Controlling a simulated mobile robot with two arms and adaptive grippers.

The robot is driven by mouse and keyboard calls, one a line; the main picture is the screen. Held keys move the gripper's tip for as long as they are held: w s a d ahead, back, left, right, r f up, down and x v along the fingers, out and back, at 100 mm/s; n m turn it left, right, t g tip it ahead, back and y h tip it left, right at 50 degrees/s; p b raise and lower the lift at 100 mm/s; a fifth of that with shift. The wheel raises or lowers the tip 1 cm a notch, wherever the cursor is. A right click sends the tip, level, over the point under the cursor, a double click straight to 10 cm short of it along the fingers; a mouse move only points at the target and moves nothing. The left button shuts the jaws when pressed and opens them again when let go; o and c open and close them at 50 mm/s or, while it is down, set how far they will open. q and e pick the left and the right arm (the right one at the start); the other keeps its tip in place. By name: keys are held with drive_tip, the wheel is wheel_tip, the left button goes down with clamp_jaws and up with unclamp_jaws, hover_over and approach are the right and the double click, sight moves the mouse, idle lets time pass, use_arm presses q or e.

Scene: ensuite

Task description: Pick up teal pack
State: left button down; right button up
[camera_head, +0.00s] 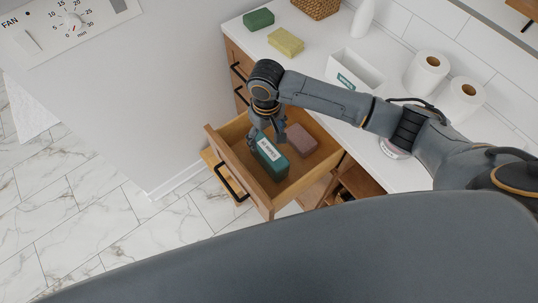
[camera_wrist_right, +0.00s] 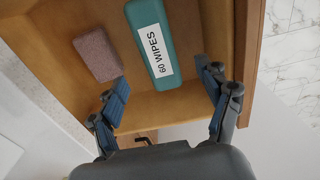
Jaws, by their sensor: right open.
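The teal pack (camera_head: 270,163) lies in the open drawer, close to the drawer front, with a white label. In the right wrist view the teal pack (camera_wrist_right: 181,72) shows its label reading "60 WIPES". My right gripper (camera_head: 264,135) is above the drawer, over the far end of the pack. In the right wrist view my right gripper (camera_wrist_right: 165,92) is open, with a finger on each side of the pack's near end and nothing between them clearly gripped. I cannot tell whether the fingers touch the pack. My left gripper is not in view.
A pinkish block (camera_head: 300,139) lies beside the pack in the wooden drawer (camera_head: 324,164). The counter (camera_head: 314,65) holds a green block (camera_head: 258,19), a yellow sponge (camera_head: 286,41), a white box (camera_head: 352,73) and paper rolls (camera_head: 427,72). Marble floor (camera_head: 70,200) lies left of the drawer.

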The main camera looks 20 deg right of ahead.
sight(269, 149)
drive_tip(key=f, duration=0.1)
drive_tip(key=f+p, duration=0.1)
drive_tip(key=f, duration=0.2)
drive_tip(key=shift+s+d+f, duration=0.25)
drive_tip(key=shift+f, duration=0.6)
clamp_jaws()
